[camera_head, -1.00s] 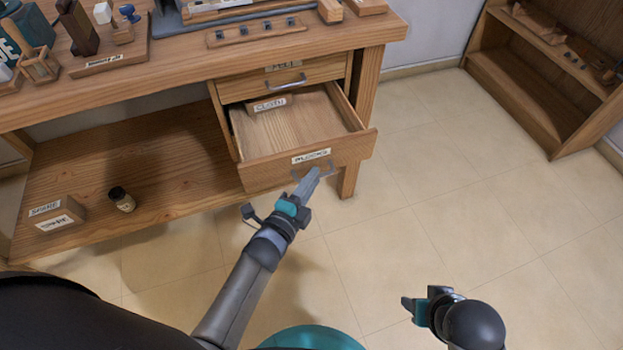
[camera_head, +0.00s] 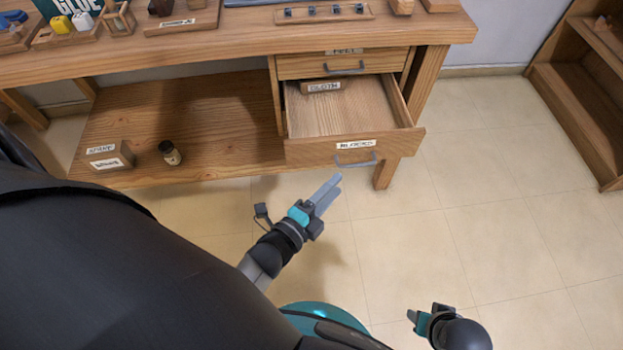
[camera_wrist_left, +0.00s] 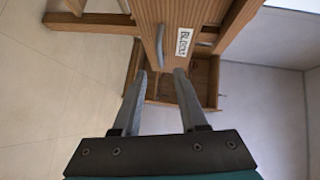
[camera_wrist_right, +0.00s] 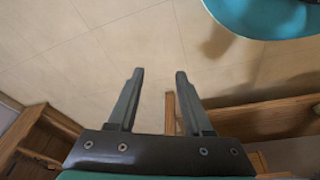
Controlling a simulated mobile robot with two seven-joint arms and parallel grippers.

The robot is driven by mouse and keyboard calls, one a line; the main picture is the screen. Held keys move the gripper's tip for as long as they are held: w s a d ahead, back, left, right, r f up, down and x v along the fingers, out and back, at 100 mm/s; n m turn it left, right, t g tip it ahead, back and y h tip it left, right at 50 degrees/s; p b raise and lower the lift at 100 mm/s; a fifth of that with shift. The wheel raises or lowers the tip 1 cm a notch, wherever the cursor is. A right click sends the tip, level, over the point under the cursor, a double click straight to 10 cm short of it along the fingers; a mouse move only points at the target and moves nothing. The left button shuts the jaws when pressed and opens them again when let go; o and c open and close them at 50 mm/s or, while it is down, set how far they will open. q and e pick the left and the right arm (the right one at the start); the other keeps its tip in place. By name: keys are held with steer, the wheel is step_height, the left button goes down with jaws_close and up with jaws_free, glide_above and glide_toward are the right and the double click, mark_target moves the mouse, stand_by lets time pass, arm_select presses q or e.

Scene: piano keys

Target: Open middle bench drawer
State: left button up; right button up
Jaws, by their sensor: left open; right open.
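The wooden bench has a drawer labelled BLOCKS (camera_head: 340,150) that stands pulled out, with a metal handle (camera_head: 356,160) on its front. A small block labelled CLOTH (camera_head: 323,86) lies at the back inside it. Above it is a shut drawer (camera_head: 340,65) with its own handle. My left gripper (camera_head: 328,190) is open and empty, in front of and below the open drawer's handle, apart from it. In the left wrist view the handle (camera_wrist_left: 160,46) shows beyond the open fingers. My right gripper (camera_head: 411,315) is low over the floor, away from the bench; its open fingers (camera_wrist_right: 157,75) hold nothing.
The lower shelf (camera_head: 190,120) holds a small box (camera_head: 110,155) and a dark jar (camera_head: 170,153). Several tools and blocks stand on the bench top (camera_head: 240,20). A wooden shelf unit (camera_head: 580,100) stands at the right. The floor (camera_head: 490,220) between is clear.

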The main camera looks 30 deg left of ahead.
arm_select(q)
steer(key=p+v, duration=0.1)
steer(key=v, duration=0.6)
steer(key=shift+s, duration=0.15)
arm_select(e)
steer(key=shift+g, duration=0.3)
steer(key=f, duration=0.1)
steer(key=s+f, duration=0.2)
steer(key=shift+d+f, duration=0.3)
